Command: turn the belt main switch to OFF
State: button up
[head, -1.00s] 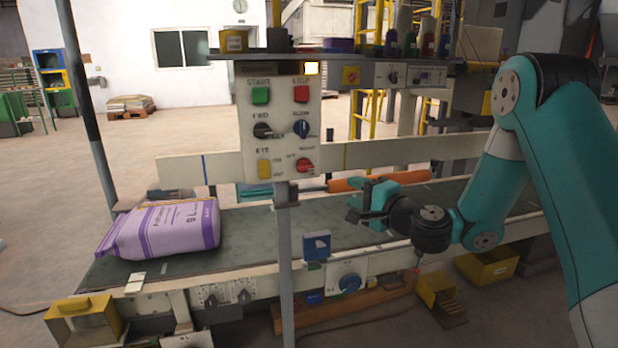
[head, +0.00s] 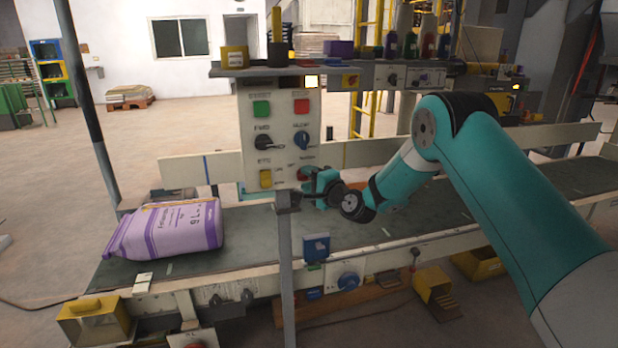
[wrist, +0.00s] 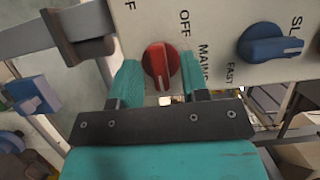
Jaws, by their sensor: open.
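The red main switch knob (wrist: 160,66) is on the pale control panel (wrist: 215,22), beside the printed words OFF and MAIN. Its grip ridge runs roughly up and down in the wrist view; I cannot tell for sure which mark it points at. In the head view the red knob (head: 304,174) shows at the panel's lower right, partly hidden by my gripper (head: 322,184). My gripper is open. In the wrist view its two teal fingers stand one on each side of the knob, with visible gaps; whether they touch it is not clear.
A blue knob (wrist: 270,44) sits to the right of the red one in the wrist view. The panel also has a green button (head: 262,109), a red button (head: 302,106) and a black knob (head: 263,142). A purple sack (head: 172,228) lies on the belt (head: 255,236).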

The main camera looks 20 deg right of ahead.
grip_shut()
jog(key=shift+n, duration=0.3)
jog(key=n+g+h, duration=0.1)
jog(key=n, duration=0.2)
jog(key=n+g+h, duration=0.1)
jog(key=n+h, duration=0.1)
jog(key=n, duration=0.1)
jog(key=n+h, duration=0.1)
jog(key=n, duration=0.2)
jog(key=shift+a+r+n+g+h+b, duration=0.25)
jog(key=shift+r+n+g+h+b, duration=0.05)
jog(key=shift+n+g+b, duration=0.1)
jog(key=n+h+b, duration=0.1)
jog(key=n+h, duration=0.1)
jog(key=n, duration=0.1)
jog(key=shift+a, duration=0.1)
dwell(0.3)
jog(key=shift+r+b, duration=0.1)
jog(key=shift+b, duration=0.2)
